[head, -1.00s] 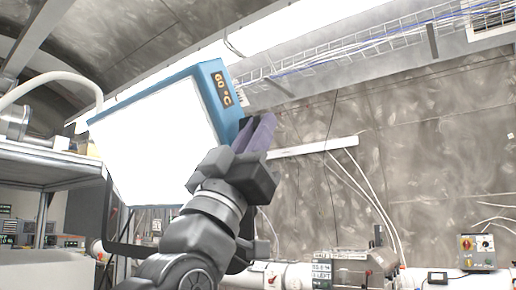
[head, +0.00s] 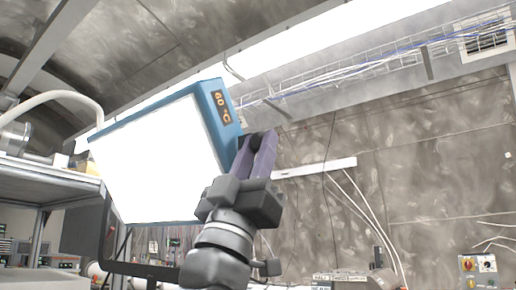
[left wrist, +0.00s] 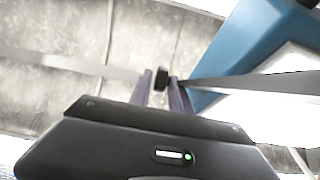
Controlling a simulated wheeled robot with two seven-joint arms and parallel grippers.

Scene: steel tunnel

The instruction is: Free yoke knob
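A blue floodlight (head: 222,120) with a glowing white face and a "60 °C" label hangs tilted in the head view. Its dark yoke (head: 108,235) shows at the lower left; a grey bar, likely a yoke arm (left wrist: 255,85), crosses the right of the left wrist view. A small black knob (left wrist: 161,78) shows there at the fingertips. My left gripper (head: 259,142) is at the lamp's right side, its purple fingers pointing up. In the left wrist view the gripper (left wrist: 160,82) is open, with gaps visible beside the knob. The knob cannot be made out in the head view. My right gripper is out of view.
A metal shelf (head: 45,178) stands at the left. A cable tray (head: 370,72) and a bright strip light run along above. Thin cables (head: 370,205) hang on the wall at the right. A control box (head: 478,264) is at the lower right.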

